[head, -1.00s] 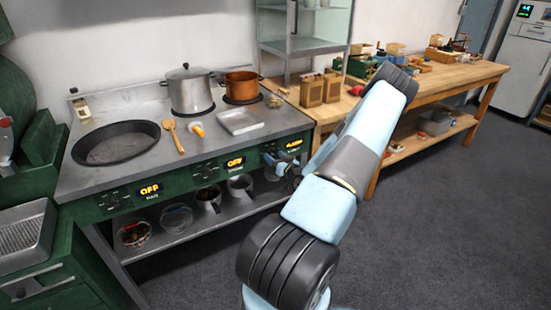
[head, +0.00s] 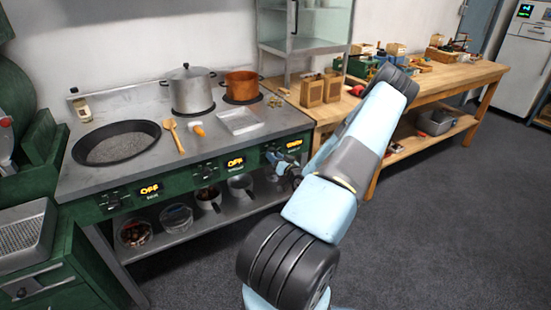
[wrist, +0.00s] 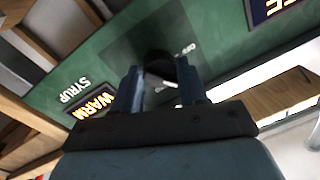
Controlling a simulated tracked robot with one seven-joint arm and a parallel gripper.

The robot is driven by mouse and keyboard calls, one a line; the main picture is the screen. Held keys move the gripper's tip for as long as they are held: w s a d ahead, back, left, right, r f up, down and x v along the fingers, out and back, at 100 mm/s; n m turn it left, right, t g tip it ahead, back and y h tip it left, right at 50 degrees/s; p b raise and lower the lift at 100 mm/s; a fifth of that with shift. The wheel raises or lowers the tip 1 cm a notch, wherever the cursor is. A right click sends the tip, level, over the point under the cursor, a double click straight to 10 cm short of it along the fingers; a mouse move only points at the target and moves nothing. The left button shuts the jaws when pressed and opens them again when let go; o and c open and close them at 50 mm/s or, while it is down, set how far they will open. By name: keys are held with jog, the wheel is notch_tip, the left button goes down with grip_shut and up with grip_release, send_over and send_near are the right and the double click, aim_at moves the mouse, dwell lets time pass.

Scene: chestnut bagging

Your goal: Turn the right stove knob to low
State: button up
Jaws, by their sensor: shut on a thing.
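The right stove knob is a dark knob (wrist: 160,66) on the green front panel (wrist: 120,62), between my fingers in the wrist view. My gripper (wrist: 163,88) is shut on it, one blue-grey finger at each side. In the wrist view the display beside it, labelled SYRUP, reads WARM (wrist: 92,103). In the head view my gripper (head: 275,158) is at the right end of the stove front and mostly covers the knob. The lit right display (head: 293,144) is just above it.
The middle display (head: 235,162) and left display (head: 151,188) read OFF. A steel pot (head: 191,89) and a copper pot (head: 242,84) stand on the back of the stove. A wooden bench (head: 430,90) adjoins on the right. Clear floor lies in front.

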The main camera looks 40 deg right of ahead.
jog(key=shift+d+m, duration=0.1)
jog(key=shift+m, duration=0.4)
jog(key=o, duration=1)
jog(key=shift+o, duration=0.2)
jog(key=s+a, duration=0.2)
jog(key=s, duration=1.1)
jog(key=shift+s+a+f, duration=0.2)
jog(key=shift+s, duration=0.1)
